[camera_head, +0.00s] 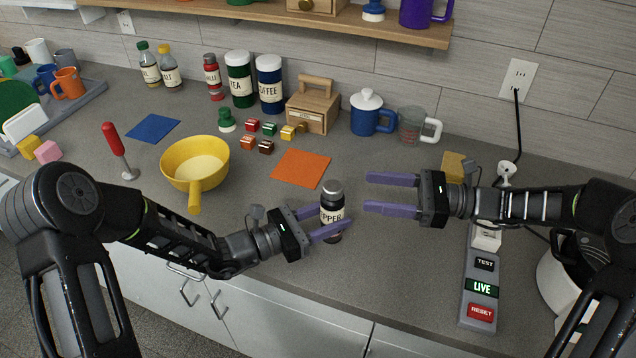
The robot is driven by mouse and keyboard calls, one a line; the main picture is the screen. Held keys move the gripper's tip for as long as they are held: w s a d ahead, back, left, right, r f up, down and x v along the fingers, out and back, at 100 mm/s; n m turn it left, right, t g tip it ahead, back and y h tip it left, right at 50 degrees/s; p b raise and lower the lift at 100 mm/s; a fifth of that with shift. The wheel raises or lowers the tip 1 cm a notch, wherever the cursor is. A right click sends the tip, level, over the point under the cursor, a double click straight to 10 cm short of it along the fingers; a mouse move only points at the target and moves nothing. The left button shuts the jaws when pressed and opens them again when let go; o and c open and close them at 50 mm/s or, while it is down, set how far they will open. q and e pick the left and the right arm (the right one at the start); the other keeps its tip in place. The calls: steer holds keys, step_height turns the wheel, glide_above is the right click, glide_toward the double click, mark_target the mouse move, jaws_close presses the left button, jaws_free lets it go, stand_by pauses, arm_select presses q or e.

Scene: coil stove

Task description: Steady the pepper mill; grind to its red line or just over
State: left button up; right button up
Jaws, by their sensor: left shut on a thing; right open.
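The pepper mill (332,208) stands upright near the front edge of the counter. It is dark with a pale label reading "PPER" and a grey top. My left gripper (326,221) is shut on the mill's body, one purple finger on each side. My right gripper (366,192) is open and empty, to the right of the mill's top and apart from it, its purple fingers pointing left. I cannot make out a red line on the mill in this view.
An orange mat (301,168) lies behind the mill, and a yellow pan (195,163) stands to the left. A panel with TEST, LIVE and RESET labels (481,285) lies at the right. A blue lidded pot (371,117) and measuring cup (413,126) stand at the back.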

mark_target(333, 190)
steer(key=shift+a, duration=0.1)
steer(key=w+a, duration=0.1)
steer(key=a, duration=1)
steer(key=shift+w+a, duration=0.2)
steer(key=shift+a, duration=0.2)
jaws_close()
stand_by(0.3)
